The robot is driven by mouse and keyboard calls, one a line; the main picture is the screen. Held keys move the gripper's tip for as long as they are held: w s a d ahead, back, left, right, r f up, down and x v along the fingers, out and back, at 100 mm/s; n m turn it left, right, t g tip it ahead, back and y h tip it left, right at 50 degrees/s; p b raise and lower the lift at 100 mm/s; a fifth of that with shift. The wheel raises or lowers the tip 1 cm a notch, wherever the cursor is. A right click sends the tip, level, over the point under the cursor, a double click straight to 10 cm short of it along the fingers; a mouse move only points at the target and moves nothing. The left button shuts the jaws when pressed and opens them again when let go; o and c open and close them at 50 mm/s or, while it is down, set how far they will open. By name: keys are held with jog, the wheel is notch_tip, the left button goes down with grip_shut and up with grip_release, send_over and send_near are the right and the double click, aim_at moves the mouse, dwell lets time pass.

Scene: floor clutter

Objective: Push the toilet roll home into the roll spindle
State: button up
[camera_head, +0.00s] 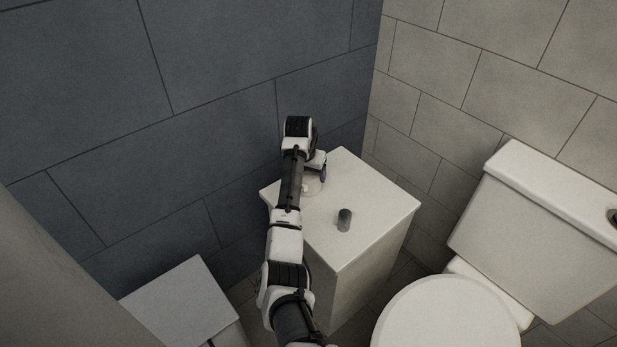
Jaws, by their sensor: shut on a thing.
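My gripper (322,175) points down over the back left part of a white cabinet top (375,205). My own arm covers much of it, and its fingertips show only as a small dark shape. A pale round thing (313,187) shows low beside the gripper, partly behind the arm. It looks like the toilet roll, but it is small and partly hidden. My gripper is shut on it. I cannot make out the roll spindle, or whether the roll is around it or touches the cabinet top.
A small dark grey cylinder (345,219) stands on the cabinet top near its middle. A white toilet (450,315) with its tank (545,235) stands at the right. A low white box (185,300) is at the lower left. Dark tiled wall (210,90) rises close behind the arm.

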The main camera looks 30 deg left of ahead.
jog(key=shift+r+p, duration=0.4)
jog(key=shift+r+p, duration=3.5)
jog(key=shift+r, duration=0.35)
